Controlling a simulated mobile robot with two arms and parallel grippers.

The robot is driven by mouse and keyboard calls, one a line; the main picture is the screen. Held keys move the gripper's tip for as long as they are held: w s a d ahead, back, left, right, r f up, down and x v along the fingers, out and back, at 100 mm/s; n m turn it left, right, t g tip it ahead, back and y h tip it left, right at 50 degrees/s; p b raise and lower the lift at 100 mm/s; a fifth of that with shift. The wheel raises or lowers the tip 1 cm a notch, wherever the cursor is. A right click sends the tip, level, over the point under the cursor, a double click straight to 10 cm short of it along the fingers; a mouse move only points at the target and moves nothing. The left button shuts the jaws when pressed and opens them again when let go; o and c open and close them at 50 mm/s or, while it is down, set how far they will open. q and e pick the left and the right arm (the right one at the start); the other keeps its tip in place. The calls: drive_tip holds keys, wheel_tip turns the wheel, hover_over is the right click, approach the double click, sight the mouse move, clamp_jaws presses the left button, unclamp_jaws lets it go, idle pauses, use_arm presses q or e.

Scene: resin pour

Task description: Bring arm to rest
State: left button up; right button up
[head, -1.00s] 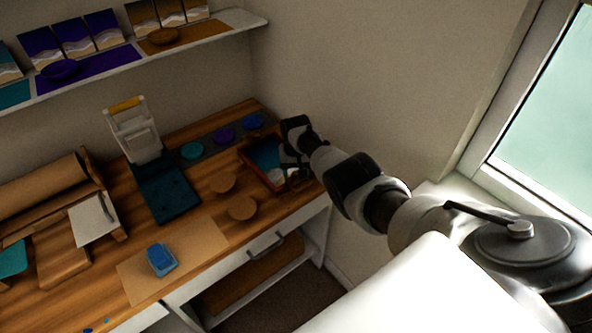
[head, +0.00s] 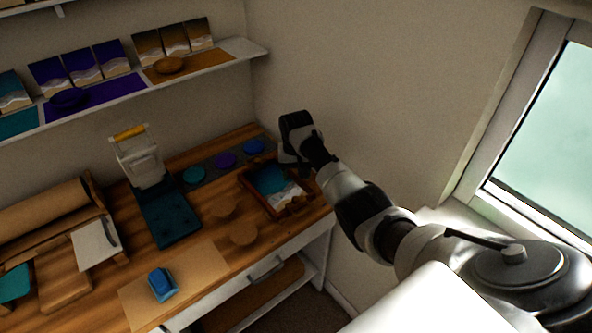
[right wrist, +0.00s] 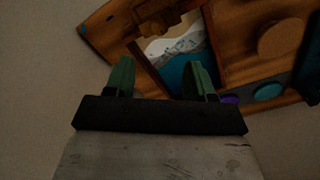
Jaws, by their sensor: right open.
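My right arm comes in from the right in the head view. Its gripper (head: 304,166) is above the right end of the wooden workbench (head: 205,252), over the framed tray. In the right wrist view the two green fingers of the right gripper (right wrist: 158,80) stand apart with nothing between them. The framed tray (head: 301,207) has a wooden rim and holds a teal, white and sandy wave picture. The tray also shows beyond the fingers in the right wrist view (right wrist: 213,35). My left gripper is not in view.
Teal (head: 194,175), purple (head: 225,160) and blue (head: 254,147) discs lie behind the tray. Two cork rounds (head: 243,233) lie left of it. A blue block (head: 162,284) sits on brown paper (head: 208,262). A wall shelf (head: 262,52) holds panels. A window (head: 545,130) is at right.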

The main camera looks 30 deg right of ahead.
drive_tip(key=shift+r, duration=0.3)
